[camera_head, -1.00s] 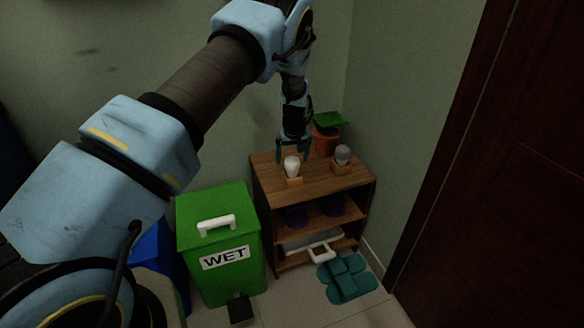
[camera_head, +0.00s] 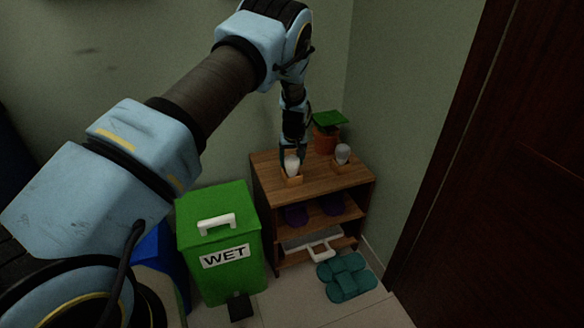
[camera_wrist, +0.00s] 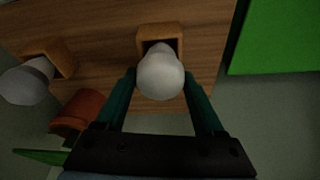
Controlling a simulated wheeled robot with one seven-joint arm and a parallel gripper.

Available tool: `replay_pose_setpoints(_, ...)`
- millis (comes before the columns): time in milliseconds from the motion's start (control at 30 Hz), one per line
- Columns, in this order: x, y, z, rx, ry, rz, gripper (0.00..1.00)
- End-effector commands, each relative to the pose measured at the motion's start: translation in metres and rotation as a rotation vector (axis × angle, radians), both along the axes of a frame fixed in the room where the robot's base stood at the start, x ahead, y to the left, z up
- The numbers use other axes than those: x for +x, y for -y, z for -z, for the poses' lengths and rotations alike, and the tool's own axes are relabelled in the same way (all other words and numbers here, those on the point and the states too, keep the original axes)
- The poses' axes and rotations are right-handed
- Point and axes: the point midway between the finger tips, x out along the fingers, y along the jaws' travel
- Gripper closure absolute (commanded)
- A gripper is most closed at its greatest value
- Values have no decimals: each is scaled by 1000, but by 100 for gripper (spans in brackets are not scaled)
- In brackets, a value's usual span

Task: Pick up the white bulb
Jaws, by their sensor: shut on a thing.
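The white bulb (camera_head: 292,164) stands upright in a small wooden holder (camera_head: 294,180) on top of the wooden shelf. My gripper (camera_head: 291,160) is at the bulb, coming down from above and behind it. In the wrist view the white bulb (camera_wrist: 160,74) sits between the two teal fingers of my gripper (camera_wrist: 160,80), which are shut on it. The bulb's base is still at its holder (camera_wrist: 160,38). A grey bulb (camera_head: 342,152) stands in a second holder to the right; it also shows in the wrist view (camera_wrist: 26,82).
The wooden shelf (camera_head: 330,184) stands by the wall, with a potted plant (camera_head: 327,139) at its back right corner. A green bin (camera_head: 215,235) marked WET is at its left. Teal slippers (camera_head: 346,275) lie on the floor. A dark door (camera_head: 500,170) is at the right.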

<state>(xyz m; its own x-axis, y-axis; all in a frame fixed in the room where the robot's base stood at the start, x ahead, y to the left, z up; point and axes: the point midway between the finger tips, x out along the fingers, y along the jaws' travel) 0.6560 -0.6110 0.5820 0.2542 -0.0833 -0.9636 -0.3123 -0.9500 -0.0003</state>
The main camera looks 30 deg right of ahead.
Motion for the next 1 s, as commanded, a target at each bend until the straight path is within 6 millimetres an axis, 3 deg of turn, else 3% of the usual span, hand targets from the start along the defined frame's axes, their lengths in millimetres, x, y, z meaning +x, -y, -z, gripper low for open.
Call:
replay_pose_setpoints(200, 0, 0, 0, 0, 1, 0, 84)
replay_pose_setpoints(467, 0, 0, -4, -1, 1, 0, 85)
replay_pose_setpoints(1000, 0, 1, -92, -1, 1, 1, 85)
